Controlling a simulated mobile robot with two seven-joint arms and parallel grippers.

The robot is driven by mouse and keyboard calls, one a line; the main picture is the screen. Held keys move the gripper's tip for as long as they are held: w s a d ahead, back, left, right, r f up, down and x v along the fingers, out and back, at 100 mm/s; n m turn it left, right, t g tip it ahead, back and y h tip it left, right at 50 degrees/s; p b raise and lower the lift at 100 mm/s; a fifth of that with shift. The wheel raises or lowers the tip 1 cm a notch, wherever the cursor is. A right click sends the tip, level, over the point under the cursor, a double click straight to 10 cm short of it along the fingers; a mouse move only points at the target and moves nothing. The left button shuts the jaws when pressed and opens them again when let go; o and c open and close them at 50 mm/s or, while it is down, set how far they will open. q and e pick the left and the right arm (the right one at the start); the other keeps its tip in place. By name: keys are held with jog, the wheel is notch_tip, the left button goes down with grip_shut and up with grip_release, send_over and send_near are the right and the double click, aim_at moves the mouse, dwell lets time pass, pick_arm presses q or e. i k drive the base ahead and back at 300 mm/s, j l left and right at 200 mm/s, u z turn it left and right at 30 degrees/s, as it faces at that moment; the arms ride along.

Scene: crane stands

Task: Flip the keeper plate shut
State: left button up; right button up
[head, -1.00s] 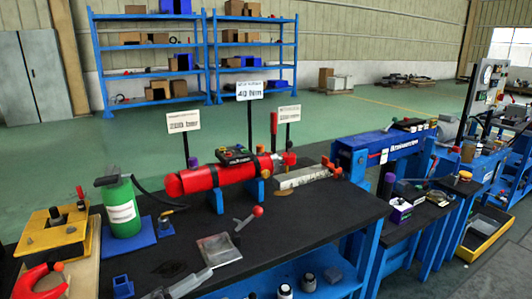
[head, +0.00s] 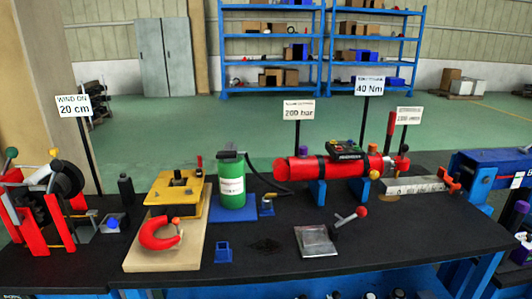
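I cannot single out the keeper plate for certain at this size. A red C-shaped hook (head: 160,233) lies on a pale wooden board (head: 147,258), with a small orange-red knob at its upper right. Behind it on the board is a yellow block (head: 178,192) with a dark top opening and a red-tipped lever. At the far left, a red-framed winding stand (head: 32,208) holds a dark drum and has green and orange knobs. Whether any plate on these is open or shut is too small to tell. Neither of my grippers is in view.
A small blue holder (head: 223,252) is near the front. The front right bench top is clear.

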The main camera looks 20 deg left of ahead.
aim_at(201, 163)
jog(key=i+l, duration=0.15)
jog(key=i, duration=0.3)
jog(key=i+l, duration=0.15)
jog(key=i, duration=0.25)
jog(key=u, duration=2.65)
